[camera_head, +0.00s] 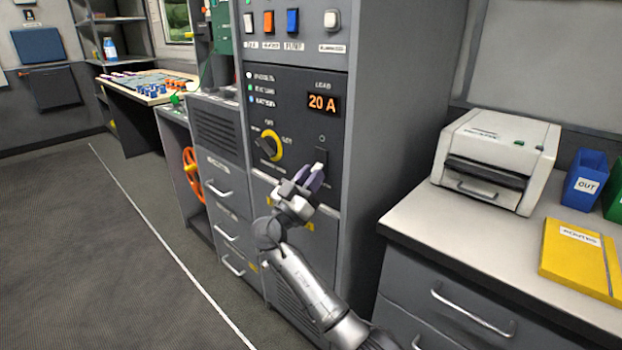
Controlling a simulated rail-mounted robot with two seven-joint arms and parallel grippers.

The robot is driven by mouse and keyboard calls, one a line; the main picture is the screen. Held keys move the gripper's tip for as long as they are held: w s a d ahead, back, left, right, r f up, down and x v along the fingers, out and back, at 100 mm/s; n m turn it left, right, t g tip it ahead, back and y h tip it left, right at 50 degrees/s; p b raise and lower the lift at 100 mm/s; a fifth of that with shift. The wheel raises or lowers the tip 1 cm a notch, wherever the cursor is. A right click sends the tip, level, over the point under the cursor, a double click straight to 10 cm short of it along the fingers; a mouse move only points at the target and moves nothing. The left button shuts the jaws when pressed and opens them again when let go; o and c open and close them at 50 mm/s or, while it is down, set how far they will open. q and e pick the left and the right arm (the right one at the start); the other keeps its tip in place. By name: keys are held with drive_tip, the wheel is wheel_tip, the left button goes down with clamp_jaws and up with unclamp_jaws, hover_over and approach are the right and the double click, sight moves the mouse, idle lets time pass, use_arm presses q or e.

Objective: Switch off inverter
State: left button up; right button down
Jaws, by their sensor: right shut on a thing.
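The inverter panel (290,100) is a dark panel on a tall grey cabinet, with an orange "20 A" readout (322,104). A round knob (271,145) with a yellow ring sits at its lower left. A dark switch (321,158) sits at its lower right under a small round mark. My right gripper (314,177) is at the bottom of this switch, its fingers closed on it. The fingers hide the switch's lower part, so its position is hard to tell. My left gripper is not in view.
Coloured rocker switches (293,21) line the panel above. Drawers (225,231) and an orange wheel (192,174) are to the left. A counter at right holds a printer (492,150), a blue bin (584,180) and a yellow folder (580,258). The floor (90,260) at left is clear.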

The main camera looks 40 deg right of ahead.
drive_tip(key=c, duration=1)
unclamp_jaws()
drive_tip(key=p+v, duration=0.4)
drive_tip(key=v, duration=0.9)
drive_tip(key=shift+a+f, duration=0.25)
drive_tip(key=shift+a, duration=0.05)
